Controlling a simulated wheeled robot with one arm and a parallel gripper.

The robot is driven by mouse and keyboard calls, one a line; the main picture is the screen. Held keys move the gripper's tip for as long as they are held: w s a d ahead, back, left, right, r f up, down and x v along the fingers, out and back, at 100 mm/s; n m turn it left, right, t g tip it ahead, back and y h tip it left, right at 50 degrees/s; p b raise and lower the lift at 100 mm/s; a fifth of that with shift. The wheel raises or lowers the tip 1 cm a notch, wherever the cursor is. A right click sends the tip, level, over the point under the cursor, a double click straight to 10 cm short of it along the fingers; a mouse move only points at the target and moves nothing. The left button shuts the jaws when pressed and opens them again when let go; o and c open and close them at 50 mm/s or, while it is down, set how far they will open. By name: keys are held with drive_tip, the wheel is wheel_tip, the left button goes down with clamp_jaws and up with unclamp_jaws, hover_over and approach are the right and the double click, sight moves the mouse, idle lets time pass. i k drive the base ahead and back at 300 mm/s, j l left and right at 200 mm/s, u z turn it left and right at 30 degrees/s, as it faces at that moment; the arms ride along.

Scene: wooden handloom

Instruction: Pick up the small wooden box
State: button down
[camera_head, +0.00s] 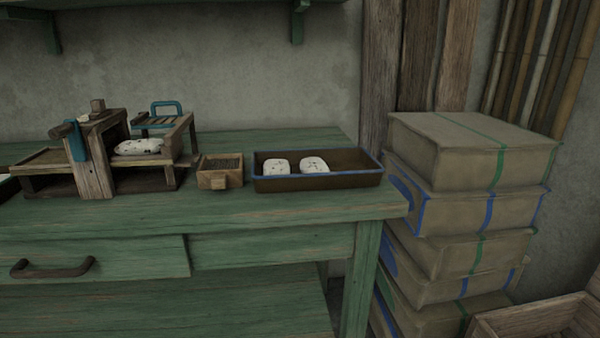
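A small wooden box (212,180) stands on the green workbench (270,208). It is light brown with an open top, a dark inside and a small knob or block on its front. It sits between the wooden handloom (95,165) on its left and a dark, blue-rimmed tray (320,182) on its right. What lies inside the box is too dark to tell. My gripper is not in view.
Two white speckled pieces (314,165) lie in the tray, and a similar white piece (138,147) lies on the loom. A drawer with a dark handle (53,268) is at front left. Stacked boxes (470,200) stand right of the bench. The bench front strip is clear.

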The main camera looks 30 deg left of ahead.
sight(220, 171)
drive_tip(key=j+u, duration=0.2)
drive_tip(key=u, duration=1.55)
